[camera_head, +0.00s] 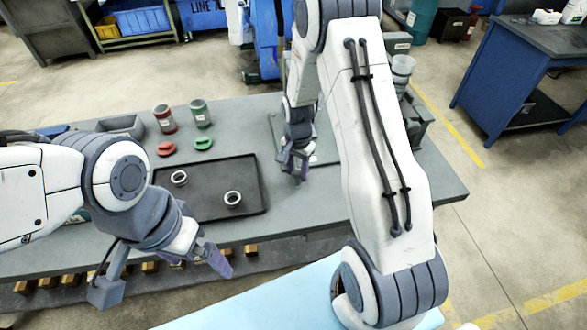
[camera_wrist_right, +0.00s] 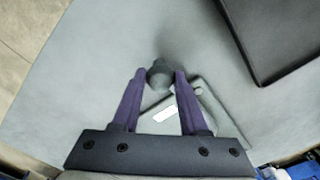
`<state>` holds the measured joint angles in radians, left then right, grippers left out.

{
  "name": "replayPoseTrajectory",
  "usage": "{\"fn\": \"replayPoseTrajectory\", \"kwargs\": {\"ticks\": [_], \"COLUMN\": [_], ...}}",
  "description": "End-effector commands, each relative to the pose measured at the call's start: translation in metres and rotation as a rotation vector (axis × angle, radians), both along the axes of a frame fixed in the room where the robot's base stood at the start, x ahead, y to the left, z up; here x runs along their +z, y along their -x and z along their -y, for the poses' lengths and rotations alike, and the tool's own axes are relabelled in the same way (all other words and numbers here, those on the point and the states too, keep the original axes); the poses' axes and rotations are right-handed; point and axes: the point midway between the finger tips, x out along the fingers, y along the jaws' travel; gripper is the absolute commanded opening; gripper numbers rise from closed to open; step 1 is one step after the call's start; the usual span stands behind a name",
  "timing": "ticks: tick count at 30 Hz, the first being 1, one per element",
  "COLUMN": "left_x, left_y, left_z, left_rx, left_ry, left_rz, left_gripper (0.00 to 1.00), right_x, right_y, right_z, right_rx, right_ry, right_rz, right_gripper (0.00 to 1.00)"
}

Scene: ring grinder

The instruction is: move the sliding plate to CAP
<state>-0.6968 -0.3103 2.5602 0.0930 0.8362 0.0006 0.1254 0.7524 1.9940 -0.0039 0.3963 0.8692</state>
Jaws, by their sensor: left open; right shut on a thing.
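My right gripper (camera_head: 293,168) points down at the grey plate (camera_head: 325,152) to the right of the black tray. In the right wrist view its purple fingers (camera_wrist_right: 160,76) are shut on a dark grey round knob (camera_wrist_right: 159,70). Behind the knob, between the fingers, is a grey part with a white label (camera_wrist_right: 166,113), whose marking I cannot read. The fingers and my right arm hide much of the plate, so I cannot tell its position along its travel. My left gripper (camera_head: 221,262) is open and empty in front of the table.
The black tray (camera_head: 249,174) holds two pale rings (camera_head: 180,178) (camera_head: 233,199). Behind it are a red-banded can (camera_head: 164,119), a green-banded can (camera_head: 200,114), a red piece (camera_head: 166,149) and a green piece (camera_head: 204,144). A machine with a clear cup (camera_head: 403,68) stands partly behind my right arm.

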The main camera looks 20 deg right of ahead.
Motion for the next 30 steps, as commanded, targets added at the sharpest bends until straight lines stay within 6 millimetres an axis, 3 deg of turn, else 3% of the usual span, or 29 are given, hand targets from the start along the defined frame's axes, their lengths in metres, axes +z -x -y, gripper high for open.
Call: {"fn": "replayPoseTrajectory", "kwargs": {"ticks": [6,7,9,20,23,30], "left_x": [0.0,0.0,0.0,-0.001,-0.003,-0.012], "left_y": [0.0,0.0,0.0,0.0,0.0,0.0], "left_z": [0.0,0.0,0.0,0.0,0.0,0.0], "left_rx": [0.0,0.0,0.0,0.0,0.0,-0.001], "left_ry": [0.0,0.0,0.0,0.0,0.0,0.0], "left_rz": [0.0,0.0,0.0,0.0,0.0,0.0], "left_gripper": [1.0,1.0,1.0,1.0,1.0,1.0], "right_x": [0.001,0.001,0.001,0.003,0.012,0.058], "right_y": [-0.003,-0.003,-0.003,-0.001,-0.002,-0.002], "right_z": [-0.004,-0.004,-0.004,-0.001,-0.001,-0.001], "right_rx": [-0.001,0.0,0.001,-0.003,-0.002,-0.001], "right_ry": [-0.002,-0.002,-0.002,-0.001,-0.002,-0.001], "right_rz": [0.007,0.007,0.007,0.004,0.006,0.01], "right_gripper": [0.0,0.47,0.73,0.73,0.73,0.73]}}
